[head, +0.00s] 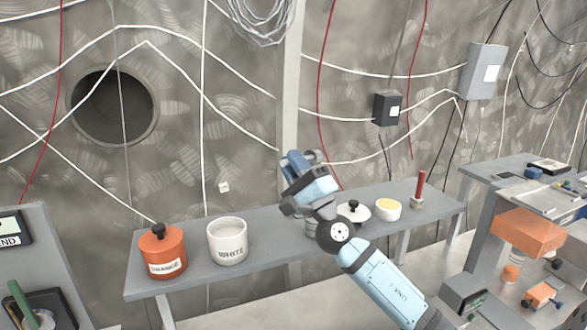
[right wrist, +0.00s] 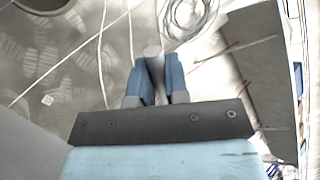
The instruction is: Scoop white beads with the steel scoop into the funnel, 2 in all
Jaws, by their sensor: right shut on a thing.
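The white pot (head: 228,240), marked WHITE, stands open on the grey bench; I cannot make out the beads inside it. My right gripper (head: 299,165) is raised above the bench, to the right of the white pot and apart from it. In the right wrist view its blue fingers (right wrist: 156,82) are closed on a grey, rod-like piece (right wrist: 152,52), which looks like part of the steel scoop. The scoop's bowl cannot be made out. I cannot pick out the funnel. My left gripper is not in view.
A lidded orange pot (head: 163,254) stands left of the white pot on the bench (head: 275,232). Right of my arm are a white lid with a black knob (head: 354,211), a yellow-filled bowl (head: 388,210) and a red stick (head: 420,187). An orange box (head: 528,232) is at right.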

